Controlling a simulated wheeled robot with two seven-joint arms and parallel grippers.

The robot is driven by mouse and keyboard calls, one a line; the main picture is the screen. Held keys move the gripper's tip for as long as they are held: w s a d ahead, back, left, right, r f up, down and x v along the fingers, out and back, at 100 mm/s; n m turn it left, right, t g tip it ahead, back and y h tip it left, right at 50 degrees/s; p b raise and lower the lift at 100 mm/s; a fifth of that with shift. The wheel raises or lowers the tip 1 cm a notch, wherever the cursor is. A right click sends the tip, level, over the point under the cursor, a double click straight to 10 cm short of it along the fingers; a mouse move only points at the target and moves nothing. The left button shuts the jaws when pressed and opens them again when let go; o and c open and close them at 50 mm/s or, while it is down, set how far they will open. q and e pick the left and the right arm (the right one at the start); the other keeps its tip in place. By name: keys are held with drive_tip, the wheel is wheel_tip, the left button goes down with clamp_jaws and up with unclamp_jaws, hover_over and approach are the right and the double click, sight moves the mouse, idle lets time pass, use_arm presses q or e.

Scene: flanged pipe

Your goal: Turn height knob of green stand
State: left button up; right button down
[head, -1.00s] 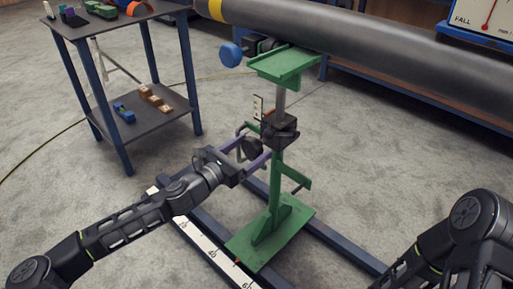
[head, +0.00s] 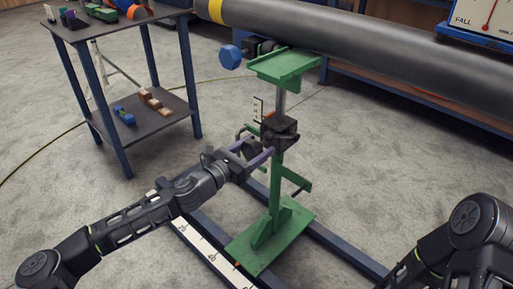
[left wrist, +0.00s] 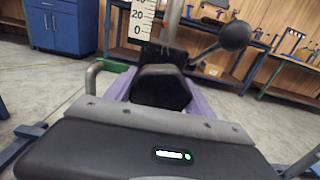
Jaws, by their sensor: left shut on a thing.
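The green stand (head: 268,228) stands upright on dark rails, its top plate (head: 287,66) just below and in front of the big grey pipe. A black block (head: 281,132) sits at the top of the green post around a bare metal column. My left gripper (head: 258,155), with purple fingers, reaches in from the left and is shut on the dark height knob (head: 252,148). In the left wrist view the black knob (left wrist: 160,88) sits between the fingers, with a ball-ended lever (left wrist: 236,36) to its right. My right gripper is outside the picture.
The grey pipe (head: 370,58) crosses the back. A white scale (left wrist: 143,17) stands beside the column. A dark two-shelf table (head: 150,108) with small parts is at the left. A marked white strip (head: 212,250) lies along the rail. My right arm is at lower right.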

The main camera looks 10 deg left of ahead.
use_arm(q)
drive_tip(key=c, duration=0.5)
drive_tip(key=shift+o, duration=0.2)
drive_tip(key=shift+m, duration=0.3)
drive_tip(key=m, duration=0.4)
drive_tip(key=m+b, duration=0.1)
drive_tip(key=m, duration=0.4)
drive_tip(key=shift+f, duration=0.1)
drive_tip(key=m+b, duration=0.2)
drive_tip(key=m, duration=0.4)
drive_tip(key=shift+m, duration=0.4)
drive_tip(key=m+b, duration=0.1)
drive_tip(key=m, duration=0.3)
drive_tip(key=shift+m+b, duration=0.35)
drive_tip(key=shift+m, duration=0.25)
